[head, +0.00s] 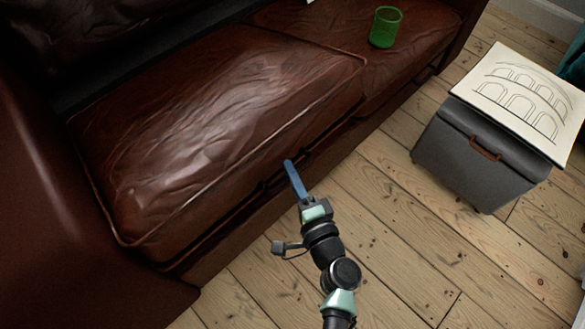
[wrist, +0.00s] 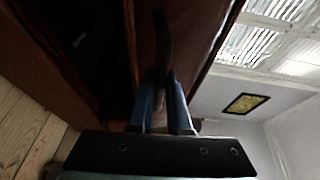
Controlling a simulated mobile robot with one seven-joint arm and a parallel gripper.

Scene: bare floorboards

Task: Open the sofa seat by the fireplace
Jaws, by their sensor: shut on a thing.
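The brown leather sofa has a left seat (head: 230,120) and a right seat (head: 350,45) in the head view. The left seat's front right corner stands a little higher than the right seat, with a dark gap under its front edge. My gripper (head: 290,166) is at the middle of that front edge, its blue fingers pointing at it. In the wrist view, the fingers of my gripper (wrist: 164,98) are close around a dark, narrow handle-like part (wrist: 163,35) on the brown seat front. A dark hollow shows to its left. The exact contact is hard to see.
A grey storage box (head: 470,155) with a drawing (head: 525,95) on top stands on the floorboards at the right. A green cup (head: 385,27) stands on the right seat. Floor between the sofa and box is clear. No fireplace shows.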

